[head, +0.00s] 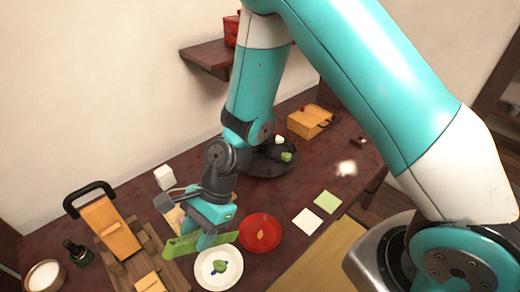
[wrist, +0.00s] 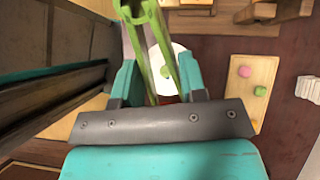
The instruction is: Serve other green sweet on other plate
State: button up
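My gripper (head: 207,212) is shut on green tongs (head: 190,245), held over the table near the white plate. In the wrist view the tongs (wrist: 150,40) stand between my gripper's two teal fingers (wrist: 158,88). A green sweet (head: 220,267) lies on the white plate (head: 203,278); a bit of green also shows between the tong arms in the wrist view. Another green sweet (wrist: 260,91) lies beside a pink sweet (wrist: 244,71) on a wooden board (wrist: 248,115). The red plate (head: 260,246) sits right of the white plate, with a small orange mark on it.
A dark round tray (head: 262,168) holds a green piece (head: 287,157) and a white piece (head: 279,139). Pale green (head: 328,202) and white squares (head: 307,221) lie to the right. A wooden stand (head: 110,232), a dark bottle (head: 77,252) and a white-filled bowl (head: 45,275) are left.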

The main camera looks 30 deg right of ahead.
jog(key=w+d+f+m+t+h, duration=0.1)
jog(key=w+d+m+t, duration=0.2)
jog(key=d, duration=0.6)
jog(key=w+d+f+m+t+h, duration=0.1)
jog(key=w+d+m+t, duration=0.2)
jog(key=w+d+m, duration=0.2)
jog(key=w+d+f+m+t+h, duration=0.1)
jog(key=w+d+m+t, duration=0.2)
jog(key=d+m, duration=0.5)
jog(key=w+d, duration=0.1)
jog(key=d, duration=0.3)
jog(key=shift+w+d+f+m, duration=0.15)
jog(key=shift+w+d+m, duration=0.15)
jog(key=shift+w+d, duration=0.05)
